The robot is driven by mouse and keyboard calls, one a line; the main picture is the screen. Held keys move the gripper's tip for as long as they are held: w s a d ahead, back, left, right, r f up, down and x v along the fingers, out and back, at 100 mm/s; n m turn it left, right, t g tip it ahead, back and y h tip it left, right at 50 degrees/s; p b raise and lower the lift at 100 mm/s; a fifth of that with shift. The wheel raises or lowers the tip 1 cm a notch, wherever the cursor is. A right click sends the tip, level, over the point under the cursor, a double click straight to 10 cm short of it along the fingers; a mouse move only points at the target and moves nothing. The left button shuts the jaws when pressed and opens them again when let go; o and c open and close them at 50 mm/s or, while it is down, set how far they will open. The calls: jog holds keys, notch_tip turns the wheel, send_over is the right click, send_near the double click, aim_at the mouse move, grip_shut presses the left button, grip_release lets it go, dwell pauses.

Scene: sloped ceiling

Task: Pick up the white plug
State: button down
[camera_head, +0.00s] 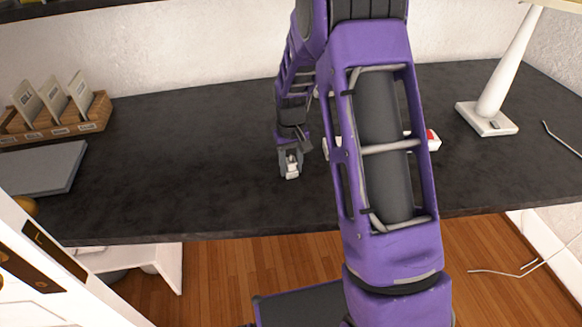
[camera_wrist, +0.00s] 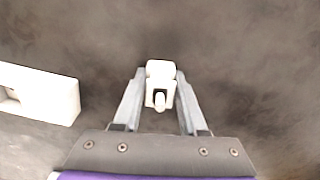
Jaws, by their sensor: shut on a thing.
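The white plug (camera_wrist: 160,75) is a small white piece between the two fingers in the wrist view. My gripper (camera_wrist: 160,92) is shut on it, one finger against each side. In the head view my gripper (camera_head: 290,165) points down over the dark countertop, and the white plug (camera_head: 292,172) shows at its fingertips. I cannot tell from these views whether the plug touches the countertop.
A white block-like object (camera_wrist: 40,92) lies left of my gripper in the wrist view. On the dark countertop (camera_head: 190,150) stand a wooden card rack (camera_head: 60,128), a grey flat box (camera_head: 45,168) and a white lamp (camera_head: 487,118). A red-and-white object (camera_head: 433,140) is partly hidden behind my arm.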

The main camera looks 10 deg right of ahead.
jog(key=shift+r, duration=0.1)
notch_tip(320, 180, up, 10)
jog(key=shift+f+p, duration=0.1)
jog(key=shift+p, duration=0.45)
